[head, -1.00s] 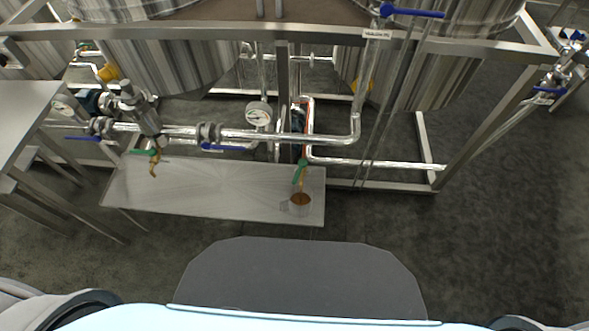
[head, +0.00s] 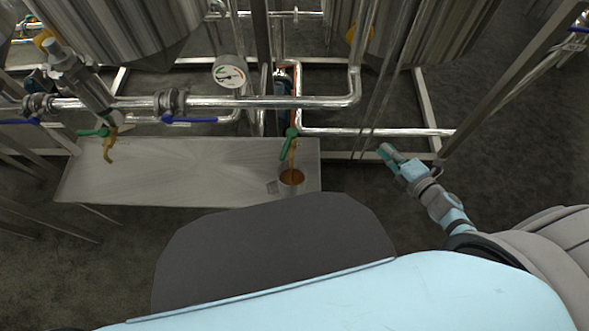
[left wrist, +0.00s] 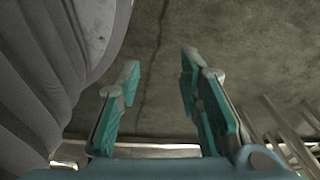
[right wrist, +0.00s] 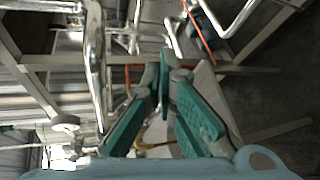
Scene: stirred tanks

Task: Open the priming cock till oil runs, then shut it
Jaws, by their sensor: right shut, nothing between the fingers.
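A cock with a green handle (head: 289,137) and a brass-coloured spout stands over the right end of the steel tray (head: 190,172). Its handle points down along the spout. A cup (head: 290,179) with brown liquid inside stands below it on the tray. A brown-orange streak joins spout and cup; I cannot tell clearly where spout ends and liquid begins. My right gripper (head: 385,152) is shut and empty, to the right of the cock and apart from it; its fingertips meet in the right wrist view (right wrist: 164,72).
A second green-handled cock (head: 104,136) with a brass spout is at the tray's left. Blue-handled valves, a pressure gauge (head: 229,71) and a horizontal steel pipe (head: 240,102) run behind the tray. A slanting frame post (head: 500,85) rises at the right.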

